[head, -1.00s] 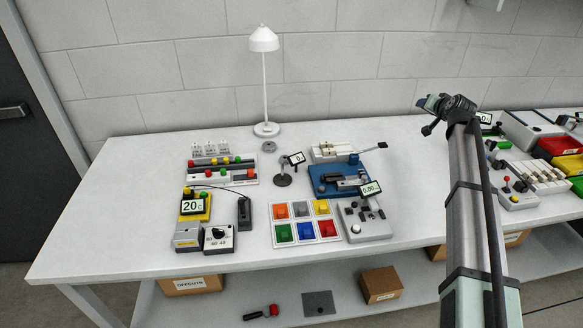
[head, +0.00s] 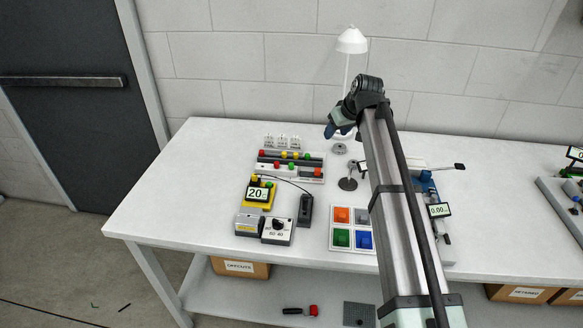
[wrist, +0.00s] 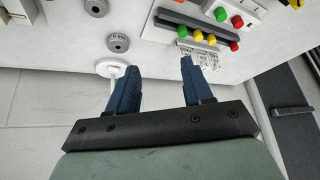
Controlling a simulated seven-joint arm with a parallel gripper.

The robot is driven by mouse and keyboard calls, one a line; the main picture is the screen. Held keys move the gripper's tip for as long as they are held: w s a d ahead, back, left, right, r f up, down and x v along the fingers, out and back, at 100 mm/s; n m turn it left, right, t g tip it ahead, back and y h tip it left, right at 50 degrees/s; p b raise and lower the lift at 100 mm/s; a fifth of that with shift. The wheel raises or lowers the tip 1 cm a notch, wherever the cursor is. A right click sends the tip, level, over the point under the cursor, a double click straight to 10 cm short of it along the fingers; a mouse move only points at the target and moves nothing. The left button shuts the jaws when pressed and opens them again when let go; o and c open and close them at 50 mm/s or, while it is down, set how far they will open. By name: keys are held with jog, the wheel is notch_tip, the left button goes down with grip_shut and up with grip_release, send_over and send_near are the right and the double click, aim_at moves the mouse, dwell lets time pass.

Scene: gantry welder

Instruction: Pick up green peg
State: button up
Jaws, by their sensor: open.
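Two rows of coloured pegs stand in the racks (head: 290,165) on the left part of the table. A green peg (head: 291,166) stands in the front row beside a red one, and another green peg (head: 308,156) is in the back row. My gripper (head: 335,130) is above the back of the table near the lamp, right of the racks. Its blue fingers (wrist: 160,66) are apart and empty, not at any peg.
A white lamp (head: 352,40) stands close to my gripper, its post partly hidden by my arm. White blocks (head: 282,141) sit behind the racks. A yellow unit with a display (head: 258,193) and a coloured tray (head: 341,238) stand in front. The table's left end is clear.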

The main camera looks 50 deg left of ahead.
jog(key=s+a+n+g+h, duration=0.1)
jog(key=s+a+n, duration=0.15)
jog(key=s, duration=0.75)
send_over(291, 163)
jog(key=d, duration=0.3)
notch_tip(291, 163, down, 8)
jog(key=shift+h, duration=0.3)
jog(key=shift+x, duration=2.55)
jog(key=shift+a, duration=0.2)
jog(key=shift+r, duration=0.1)
grip_shut()
